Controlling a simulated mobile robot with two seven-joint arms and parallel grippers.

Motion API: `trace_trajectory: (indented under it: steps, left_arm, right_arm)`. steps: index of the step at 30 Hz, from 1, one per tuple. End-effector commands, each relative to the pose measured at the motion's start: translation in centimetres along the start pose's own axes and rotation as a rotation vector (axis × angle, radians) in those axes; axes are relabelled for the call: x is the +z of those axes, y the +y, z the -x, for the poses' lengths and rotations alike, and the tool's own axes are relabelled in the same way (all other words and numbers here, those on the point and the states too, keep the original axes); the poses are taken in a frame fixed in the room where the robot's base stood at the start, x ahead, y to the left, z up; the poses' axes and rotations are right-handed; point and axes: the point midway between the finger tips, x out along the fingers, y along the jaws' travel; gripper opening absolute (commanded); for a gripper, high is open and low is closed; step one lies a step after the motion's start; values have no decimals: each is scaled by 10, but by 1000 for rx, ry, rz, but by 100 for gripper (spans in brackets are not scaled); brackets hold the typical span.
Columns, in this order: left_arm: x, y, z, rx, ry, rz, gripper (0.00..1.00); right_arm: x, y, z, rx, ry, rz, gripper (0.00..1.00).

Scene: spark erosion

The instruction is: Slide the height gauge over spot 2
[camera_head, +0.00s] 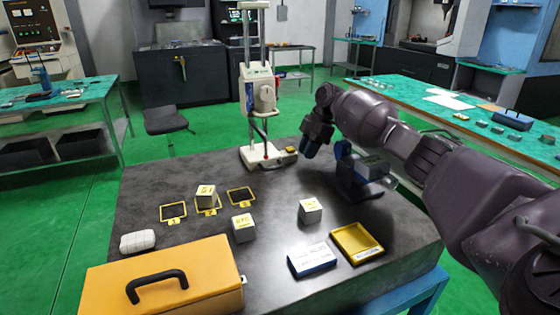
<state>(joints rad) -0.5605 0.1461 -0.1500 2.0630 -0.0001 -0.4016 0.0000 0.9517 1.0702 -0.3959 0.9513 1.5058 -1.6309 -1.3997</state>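The height gauge (259,95) stands upright near the back edge of the dark table, with a white base, a tall twin-rod column and a cream head. Three yellow-outlined spots lie front left of it. Spot 2 (207,211) is the middle one, and a pale block (206,193) with a yellow label stands on it. Spot 1 (173,212) and spot 3 (241,196) look empty. My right gripper (309,152) hangs fingers down just right of the gauge, apart from its column; its finger gap cannot be made out. My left gripper is not in view.
Two more labelled blocks (243,228) (310,211) stand mid-table. A dark fixture (364,184) sits under my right arm. In front are an orange toolbox (165,285), a yellow tray (357,243), a blue-and-white box (313,260) and a white rounded object (138,242).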

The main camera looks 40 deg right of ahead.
Motion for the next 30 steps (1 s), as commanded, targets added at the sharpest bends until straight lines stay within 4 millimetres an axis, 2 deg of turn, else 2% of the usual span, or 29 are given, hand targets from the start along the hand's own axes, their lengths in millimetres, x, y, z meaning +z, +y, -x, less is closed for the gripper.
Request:
trace_trajectory:
  steps: [4, 9, 19, 24, 30]
  left_arm:
    - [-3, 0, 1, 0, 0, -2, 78]
    - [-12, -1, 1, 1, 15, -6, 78]
    - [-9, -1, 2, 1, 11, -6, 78]
    - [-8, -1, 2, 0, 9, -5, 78]
    - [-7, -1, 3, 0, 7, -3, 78]
  right_arm:
    - [0, 0, 2, 1, 0, 0, 23]
    - [-1, 1, 35, 4, 1, 0, 23]
    - [0, 1, 91, 3, 0, 0, 23]
    - [0, 0, 105, 1, 0, 0, 23]
    - [0, 0, 108, 0, 0, 0, 23]
